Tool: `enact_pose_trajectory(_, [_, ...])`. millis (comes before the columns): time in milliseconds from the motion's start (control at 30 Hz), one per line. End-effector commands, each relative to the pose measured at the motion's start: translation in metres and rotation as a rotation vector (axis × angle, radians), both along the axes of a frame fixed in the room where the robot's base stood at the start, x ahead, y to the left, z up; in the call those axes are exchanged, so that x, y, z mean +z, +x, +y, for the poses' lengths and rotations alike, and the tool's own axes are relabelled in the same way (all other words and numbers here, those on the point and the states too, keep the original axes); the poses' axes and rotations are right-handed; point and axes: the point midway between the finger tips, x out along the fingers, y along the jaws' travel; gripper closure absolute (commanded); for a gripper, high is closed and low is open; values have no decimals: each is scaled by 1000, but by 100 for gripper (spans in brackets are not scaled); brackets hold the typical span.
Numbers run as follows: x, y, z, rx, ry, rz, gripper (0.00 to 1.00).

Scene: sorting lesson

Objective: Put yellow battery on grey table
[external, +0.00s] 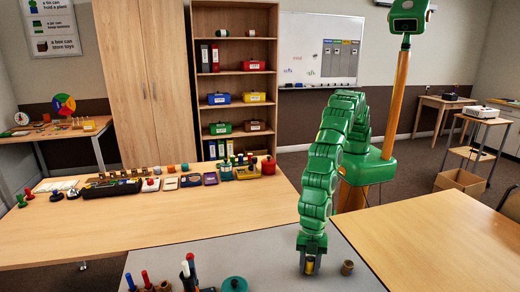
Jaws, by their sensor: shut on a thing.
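My green arm reaches down over the grey table (262,262) at the bottom of the external view. My gripper (311,266) points downward near the right part of this table. It is shut on a small yellow thing, the yellow battery (310,264), which shows between the fingers. The fingers hide part of the battery. It is at or just above the grey surface; I cannot tell if it touches.
A small brown cylinder (347,267) stands just right of my gripper. A teal round object (234,284) and several pegs (190,268) are at the left. A wooden table (440,235) adjoins on the right, and a crowded wooden table (190,215) lies behind.

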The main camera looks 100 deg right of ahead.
Motion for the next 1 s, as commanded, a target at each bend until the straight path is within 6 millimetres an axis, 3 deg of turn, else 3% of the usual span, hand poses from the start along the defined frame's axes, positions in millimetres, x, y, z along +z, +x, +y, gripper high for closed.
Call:
enact_pose_trajectory(267, [-2, 0, 0, 0, 1, 0, 100])
enact_pose_trajectory(300, [-2, 0, 0, 0, 1, 0, 56])
enact_pose_trajectory(433, [-2, 0, 0, 0, 1, 0, 36])
enact_pose_trajectory(1000, [9, -1, -2, 0, 1, 0, 36])
